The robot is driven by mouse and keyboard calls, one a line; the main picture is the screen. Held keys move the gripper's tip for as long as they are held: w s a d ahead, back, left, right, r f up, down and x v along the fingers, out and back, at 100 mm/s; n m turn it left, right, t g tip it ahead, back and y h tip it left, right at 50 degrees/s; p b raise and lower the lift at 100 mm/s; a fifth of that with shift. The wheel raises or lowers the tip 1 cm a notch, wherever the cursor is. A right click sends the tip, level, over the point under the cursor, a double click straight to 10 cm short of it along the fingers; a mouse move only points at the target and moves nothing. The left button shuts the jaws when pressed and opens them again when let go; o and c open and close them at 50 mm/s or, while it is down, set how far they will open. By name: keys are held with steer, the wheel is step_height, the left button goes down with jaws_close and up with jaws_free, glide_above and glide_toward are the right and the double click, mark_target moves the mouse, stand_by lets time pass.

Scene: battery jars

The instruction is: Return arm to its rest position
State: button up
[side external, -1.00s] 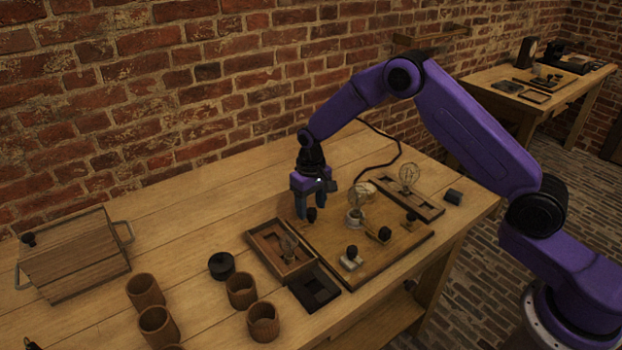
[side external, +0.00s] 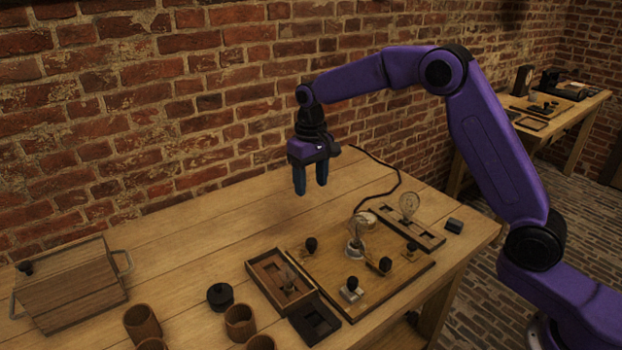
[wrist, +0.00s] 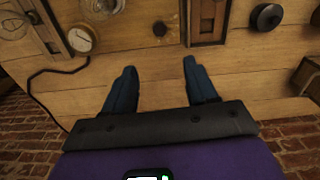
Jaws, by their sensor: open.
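My gripper (side external: 311,190) is open and empty, with its two dark blue fingers pointing down. It hangs in the air above the table (side external: 185,240), clear of the wooden board (side external: 330,265) behind which it stands toward the brick wall. In the wrist view the fingers (wrist: 160,75) are spread apart with only bare planks between them. My purple arm reaches in from the right.
The board carries a bulb (side external: 357,235) and several dark knobs. A tray (side external: 270,280), black lidded pot (side external: 220,296), several brown jars (side external: 142,323) and a wooden box (side external: 72,283) stand left of it. A gauge (wrist: 82,38) and black cable (wrist: 42,75) lie near the board. The brick wall (side external: 150,110) is behind.

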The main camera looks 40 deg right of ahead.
stand_by(0.3)
steer(key=s+a+r+n, duration=0.2)
steer(key=s+n, duration=0.1)
steer(key=s, duration=0.7)
steer(key=s+a+r+n, duration=0.1)
steer(key=s+r+n, duration=0.15)
steer(key=s, duration=0.75)
steer(key=s+d+f+n, duration=0.1)
steer(key=s+d+n, duration=0.2)
steer(key=s, duration=0.7)
steer(key=s+d+f+n, duration=0.1)
steer(key=s+d+n, duration=0.2)
steer(key=s, duration=0.7)
steer(key=shift+s+d+f, duration=0.2)
steer(key=shift+d+f, duration=0.05)
steer(key=shift+d, duration=1)
steer(key=shift+w, duration=0.1)
steer(key=shift+c, duration=0.4)
